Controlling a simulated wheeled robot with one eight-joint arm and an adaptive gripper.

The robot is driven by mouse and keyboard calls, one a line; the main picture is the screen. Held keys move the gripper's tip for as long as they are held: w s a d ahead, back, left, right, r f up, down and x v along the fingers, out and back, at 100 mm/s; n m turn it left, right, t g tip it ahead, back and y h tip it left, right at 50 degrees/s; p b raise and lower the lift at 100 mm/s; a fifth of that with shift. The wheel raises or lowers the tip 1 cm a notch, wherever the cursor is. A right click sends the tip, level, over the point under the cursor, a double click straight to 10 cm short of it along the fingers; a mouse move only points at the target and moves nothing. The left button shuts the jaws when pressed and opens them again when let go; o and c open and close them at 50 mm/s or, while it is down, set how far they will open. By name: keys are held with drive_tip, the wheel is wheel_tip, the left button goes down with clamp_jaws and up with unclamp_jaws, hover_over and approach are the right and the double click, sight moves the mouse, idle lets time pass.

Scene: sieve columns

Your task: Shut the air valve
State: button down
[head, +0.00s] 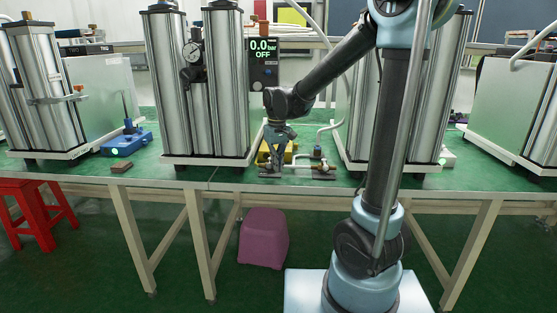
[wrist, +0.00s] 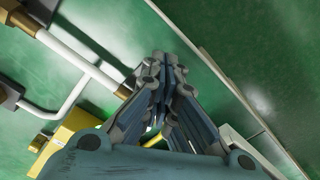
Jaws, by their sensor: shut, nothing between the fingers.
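The air valve assembly sits low on the green bench top in the head view, with white pipe, brass fittings (head: 317,151) and a dark base (head: 322,174). In the wrist view its white pipe (wrist: 70,52) and brass fitting (wrist: 28,25) show at the upper left. A small yellow piece (wrist: 155,141) shows beside my fingers; I cannot tell if it is the valve's handle or if they touch. My gripper (head: 271,165) points down at the left part of the assembly. It is shut and empty. It hides part of the valve in both views.
A black display (head: 263,62) reads 0.0 bar OFF. Tall metal sieve columns (head: 219,85) stand on both sides. A small brown block (head: 121,167) lies on the bench at left.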

drive_tip(key=shift+w+d, duration=0.1)
drive_tip(key=shift+d, duration=0.05)
drive_tip(key=shift+w+d, duration=0.15)
drive_tip(key=shift+d, duration=0.15)
wheel_tip(320, 180, up, 8)
idle(0.8)
drive_tip(key=s+d+f+m+t, duration=0.1)
drive_tip(key=s+d+f+m, duration=0.2)
drive_tip(key=s+d, duration=1.05)
drive_tip(key=s+d+f+m+t, duration=0.1)
drive_tip(key=s+d+f+m, duration=0.1)
drive_tip(key=s+d+f, duration=0.7)
drive_tip(key=shift+s+d+f, duration=0.2)
drive_tip(key=shift+s+f, duration=0.05)
drive_tip(key=shift+f, duration=0.55)
